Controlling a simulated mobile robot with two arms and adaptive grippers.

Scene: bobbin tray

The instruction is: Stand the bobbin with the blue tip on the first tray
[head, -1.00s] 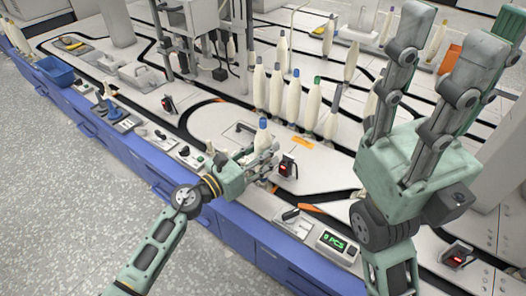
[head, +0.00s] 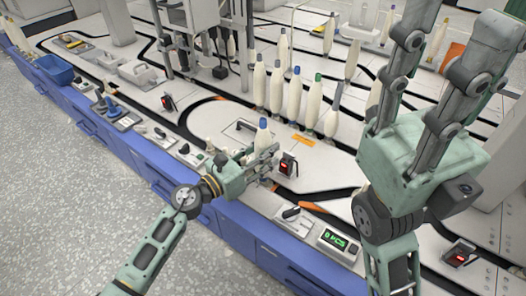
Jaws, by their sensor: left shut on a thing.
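My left gripper (head: 268,163) is shut on a cream bobbin with a blue tip (head: 264,137). The bobbin stands roughly upright and its lower part is hidden by the fingers. It is over the near side of the pale conveyor deck, so I cannot tell whether its base touches anything. Another bobbin with a blue tip (head: 294,95) stands in the row behind, beside a green-tipped bobbin (head: 314,103). My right gripper (head: 456,45) is raised at the right with its fingers spread, and it looks empty. I cannot tell which surface is the first tray.
Several grey-tipped bobbins stand in the same row, such as one bobbin (head: 333,115) at its right end. A small black box with a red light (head: 287,164) is close to my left gripper.

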